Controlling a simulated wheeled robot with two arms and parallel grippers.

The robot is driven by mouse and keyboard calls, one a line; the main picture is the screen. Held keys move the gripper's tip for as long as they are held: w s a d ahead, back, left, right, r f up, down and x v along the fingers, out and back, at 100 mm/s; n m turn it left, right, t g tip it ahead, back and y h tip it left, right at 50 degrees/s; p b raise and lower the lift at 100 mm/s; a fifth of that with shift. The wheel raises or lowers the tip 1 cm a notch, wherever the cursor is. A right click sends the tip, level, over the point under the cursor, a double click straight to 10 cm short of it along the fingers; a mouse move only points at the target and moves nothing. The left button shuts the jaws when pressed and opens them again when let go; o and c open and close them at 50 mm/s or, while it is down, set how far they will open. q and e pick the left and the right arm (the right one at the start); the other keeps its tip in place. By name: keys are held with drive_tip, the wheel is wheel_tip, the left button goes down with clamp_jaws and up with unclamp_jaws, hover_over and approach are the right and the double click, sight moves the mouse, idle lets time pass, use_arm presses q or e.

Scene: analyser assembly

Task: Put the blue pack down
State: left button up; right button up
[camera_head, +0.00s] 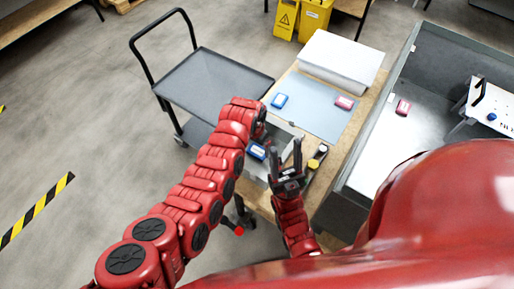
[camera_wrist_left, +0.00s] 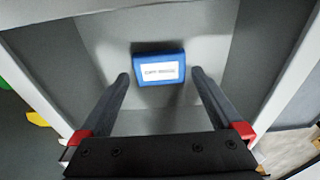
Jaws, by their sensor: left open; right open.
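A blue pack (camera_wrist_left: 158,68) with a white printed label lies on the floor of a grey open-topped container (camera_wrist_left: 215,50) in the left wrist view. In the head view this blue pack (camera_head: 258,152) shows just below my left gripper (camera_head: 264,132). My left gripper (camera_wrist_left: 160,76) is open, its two fingertips apart on either side of the pack's near edge, with gaps showing on both sides. My right gripper (camera_head: 288,160) is open and empty, fingers pointing up the picture, just right of the container. Another blue pack (camera_head: 279,101) lies on the grey-blue mat (camera_head: 312,108).
A pink pack (camera_head: 345,102) lies on the mat, another pink pack (camera_head: 403,107) in the large grey-walled bay at right. A white box (camera_head: 340,58) stands behind the mat. Small yellow and dark items (camera_head: 317,156) lie near my right gripper. A black cart (camera_head: 212,85) stands at left.

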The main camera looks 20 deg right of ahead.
sight(255, 154)
use_arm(q)
wheel_tip(255, 154, up, 10)
drive_tip(key=b, duration=0.2)
drive_tip(key=shift+s+a+f+b, duration=0.2)
drive_tip(key=shift+s+a+b, duration=0.15)
drive_tip(key=shift+a, duration=0.1)
